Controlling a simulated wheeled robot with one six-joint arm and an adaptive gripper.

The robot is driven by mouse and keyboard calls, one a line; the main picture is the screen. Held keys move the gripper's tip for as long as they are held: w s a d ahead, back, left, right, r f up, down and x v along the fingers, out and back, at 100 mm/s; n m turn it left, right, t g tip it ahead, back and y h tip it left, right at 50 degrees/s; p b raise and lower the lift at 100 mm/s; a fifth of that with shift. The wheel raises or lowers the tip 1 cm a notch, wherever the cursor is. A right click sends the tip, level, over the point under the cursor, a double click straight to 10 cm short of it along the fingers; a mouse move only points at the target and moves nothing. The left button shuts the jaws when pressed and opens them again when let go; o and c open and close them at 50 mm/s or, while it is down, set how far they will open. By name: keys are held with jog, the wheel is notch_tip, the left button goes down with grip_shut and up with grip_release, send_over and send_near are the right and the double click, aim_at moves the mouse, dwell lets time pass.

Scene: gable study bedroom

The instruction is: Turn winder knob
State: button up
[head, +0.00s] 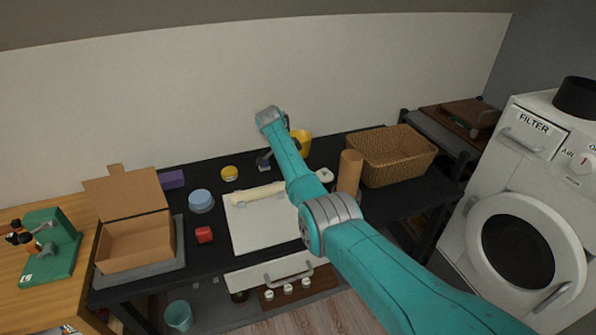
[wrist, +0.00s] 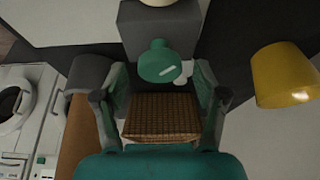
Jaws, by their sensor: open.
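A round green knob (wrist: 160,62) with a pale line across its face shows in the wrist view. It sits in front of a dark grey block (wrist: 148,25), which I take to be the winder body. My gripper (wrist: 160,84) is open, its fingers spread to either side below the knob in the picture. The knob shows between and just past the fingertips; I cannot tell whether they touch it. In the head view my arm hides the gripper, and I cannot make out the knob.
A yellow cup (wrist: 284,75) stands right of the fingers in the wrist view. A wicker basket (head: 392,155) and a brown cylinder (head: 349,172) stand on the black table.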

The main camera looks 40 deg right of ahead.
jog(key=v, duration=1.1)
jog(key=shift+r, duration=0.25)
jog(key=shift+a, duration=0.1)
